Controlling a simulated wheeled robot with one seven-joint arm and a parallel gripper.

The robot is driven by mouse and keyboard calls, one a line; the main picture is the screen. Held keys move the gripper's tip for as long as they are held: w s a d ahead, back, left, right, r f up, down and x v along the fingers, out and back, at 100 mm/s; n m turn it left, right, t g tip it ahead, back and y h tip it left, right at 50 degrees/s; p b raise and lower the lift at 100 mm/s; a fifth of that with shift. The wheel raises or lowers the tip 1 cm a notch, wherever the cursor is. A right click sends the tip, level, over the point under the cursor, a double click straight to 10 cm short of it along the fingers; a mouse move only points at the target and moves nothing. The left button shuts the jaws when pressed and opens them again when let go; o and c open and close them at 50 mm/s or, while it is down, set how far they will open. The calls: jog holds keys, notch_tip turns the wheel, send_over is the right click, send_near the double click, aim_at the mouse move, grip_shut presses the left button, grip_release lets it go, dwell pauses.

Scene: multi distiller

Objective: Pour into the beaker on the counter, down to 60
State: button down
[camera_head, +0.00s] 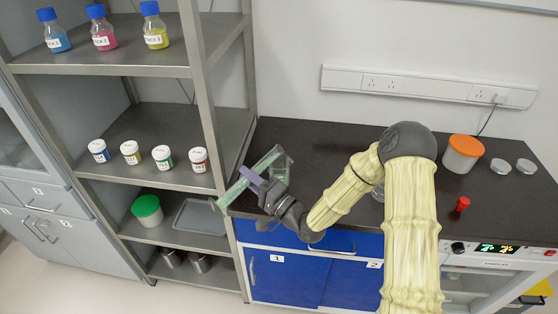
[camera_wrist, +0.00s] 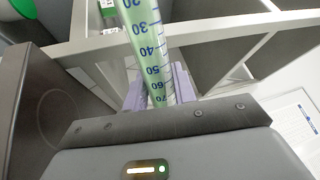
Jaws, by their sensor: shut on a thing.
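My gripper (camera_head: 252,180) is shut on a clear graduated cylinder (camera_head: 237,190) with a green tint, held strongly tilted near the left end of the counter, beside the shelf post. In the wrist view the cylinder (camera_wrist: 148,40) runs up between the purple fingers (camera_wrist: 160,92). I cannot make out a clear liquid level. A clear glass vessel (camera_head: 378,192), possibly the beaker, stands on the counter (camera_head: 310,150), mostly hidden behind my arm. Its contents cannot be seen.
A metal shelf (camera_head: 150,130) at left holds blue-capped bottles (camera_head: 103,30), several small jars (camera_head: 132,152) and a green-lidded tub (camera_head: 147,210). On the counter's right are an orange-lidded jar (camera_head: 462,153), two pale discs (camera_head: 513,166) and a red item (camera_head: 462,204). The counter's back middle is clear.

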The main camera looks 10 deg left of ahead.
jog(key=shift+w, duration=0.15)
dwell(0.6)
jog(key=shift+s+a+r, duration=0.1)
jog(key=shift+s+a, duration=0.1)
jog(key=shift+s, duration=0.15)
jog(key=shift+w+d, duration=0.4)
jog(key=shift+d, duration=0.1)
jog(key=shift+a, duration=0.25)
jog(key=shift+s+a, duration=0.1)
jog(key=shift+s, duration=0.25)
jog(key=shift+w, duration=0.1)
jog(key=shift+a, duration=0.1)
jog(key=shift+w, duration=0.15)
